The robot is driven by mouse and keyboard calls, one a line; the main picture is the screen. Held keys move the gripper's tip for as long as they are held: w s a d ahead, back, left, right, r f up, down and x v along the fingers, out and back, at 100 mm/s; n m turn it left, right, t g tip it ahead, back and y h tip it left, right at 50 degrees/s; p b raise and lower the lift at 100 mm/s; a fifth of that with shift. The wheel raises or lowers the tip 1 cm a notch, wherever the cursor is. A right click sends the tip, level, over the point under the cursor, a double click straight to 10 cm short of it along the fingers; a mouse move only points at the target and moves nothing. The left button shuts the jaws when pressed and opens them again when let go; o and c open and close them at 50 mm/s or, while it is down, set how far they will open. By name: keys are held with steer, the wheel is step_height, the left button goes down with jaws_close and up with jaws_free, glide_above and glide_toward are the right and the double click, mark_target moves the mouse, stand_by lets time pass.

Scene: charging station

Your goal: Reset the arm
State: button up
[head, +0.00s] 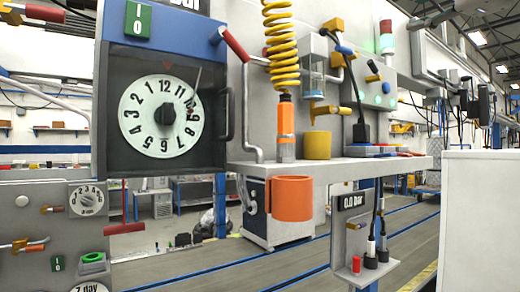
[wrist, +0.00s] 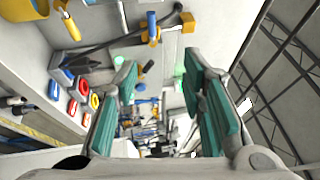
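My gripper (wrist: 165,105) shows in the wrist view with its two teal-padded fingers spread apart. It is open, and nothing is between the fingers. Behind the gap I see a blurred stretch of the hall and part of the grey wall panel. My arm and gripper do not show clearly in the head view, so I cannot tell the arm's pose there.
A dial box (head: 163,115) hangs at left. A grey shelf (head: 330,165) carries an orange-capped tool (head: 286,125) and a yellow cup (head: 317,146). An orange bin (head: 292,198) hangs below. A white block (head: 482,220) stands at right. Open floor lies behind.

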steer(key=w+a+f+n+g+b, duration=0.15)
steer(key=a+f+n+g, duration=0.3)
steer(key=f, duration=1.15)
steer(key=a+f+n+g+b, duration=0.25)
steer(key=a+f+n, duration=0.2)
steer(key=f, duration=1.15)
steer(key=s+f+n+g+h+b, duration=0.1)
steer(key=s+f, duration=0.3)
steer(key=f, duration=0.5)
steer(key=s+a+f+n+g+h+b, duration=0.1)
steer(key=s+f+n+g, duration=0.2)
steer(key=f, duration=0.7)
steer(key=s+f+n+g+h+b, duration=0.1)
steer(key=s+f+n+g, duration=0.2)
steer(key=f, duration=0.7)
steer(key=shift+s+a+n+h, duration=0.35)
steer(key=shift+s+n+h, duration=0.05)
steer(key=shift+s, duration=0.45)
steer(key=shift+r, duration=0.1)
